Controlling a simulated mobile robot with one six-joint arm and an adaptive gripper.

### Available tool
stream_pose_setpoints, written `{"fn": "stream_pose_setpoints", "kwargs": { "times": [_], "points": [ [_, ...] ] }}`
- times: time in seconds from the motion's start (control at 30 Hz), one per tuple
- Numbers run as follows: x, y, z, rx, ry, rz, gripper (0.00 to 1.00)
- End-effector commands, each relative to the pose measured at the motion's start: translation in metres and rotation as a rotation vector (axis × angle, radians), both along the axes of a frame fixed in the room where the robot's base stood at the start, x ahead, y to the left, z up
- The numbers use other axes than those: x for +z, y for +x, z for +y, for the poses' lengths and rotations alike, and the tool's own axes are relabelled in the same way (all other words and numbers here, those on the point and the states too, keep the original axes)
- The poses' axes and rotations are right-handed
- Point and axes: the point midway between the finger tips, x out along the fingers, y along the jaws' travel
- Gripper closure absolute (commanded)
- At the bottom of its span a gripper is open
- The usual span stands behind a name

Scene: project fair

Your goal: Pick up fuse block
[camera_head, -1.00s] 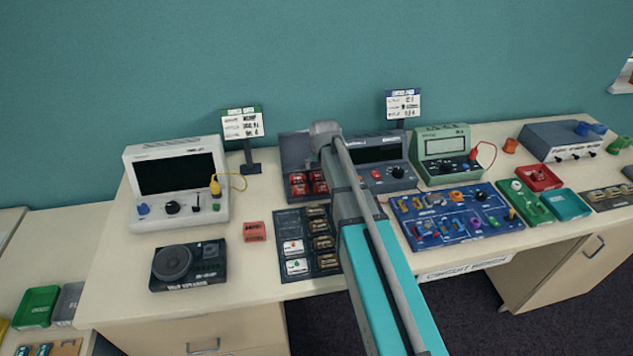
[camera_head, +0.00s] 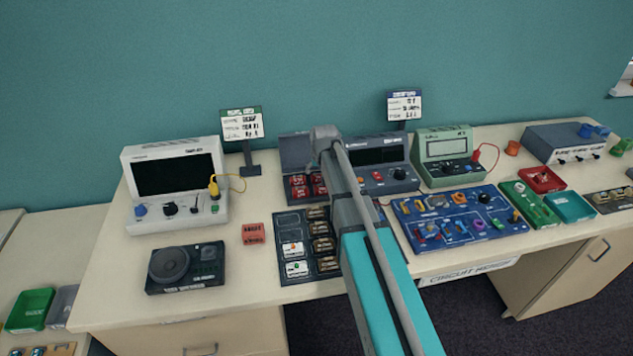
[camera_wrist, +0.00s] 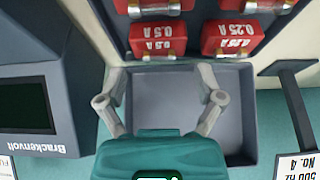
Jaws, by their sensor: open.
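Red fuse blocks sit in a dark case. In the wrist view, two marked 0.5 A (camera_wrist: 158,41) and two marked 0.25 A (camera_wrist: 232,38) show, the upper ones cut off by the frame edge. In the head view, some red blocks (camera_head: 299,187) show left of my arm. My gripper (camera_wrist: 161,78) is open and empty, its fingertips just short of the lower pair in the wrist view, over the case's empty grey part (camera_wrist: 190,105). A separate red block (camera_head: 253,233) lies on the table.
In the head view, a component tray (camera_head: 287,221), a blue board (camera_head: 460,218) and a black speaker unit (camera_head: 187,267) lie in front.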

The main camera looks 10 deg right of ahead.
Motion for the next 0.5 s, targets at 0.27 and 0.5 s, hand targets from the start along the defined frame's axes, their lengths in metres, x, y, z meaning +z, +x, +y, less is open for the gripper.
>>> {"fn": "stream_pose_setpoints", "kwargs": {
  "times": [0.27, 0.5],
  "points": [
    [-0.025, 0.011, -0.001, 0.0, 0.0, 0.0, 0.14],
    [-0.032, 0.015, -0.001, -0.001, 0.0, 0.0, 0.14]
  ]
}}
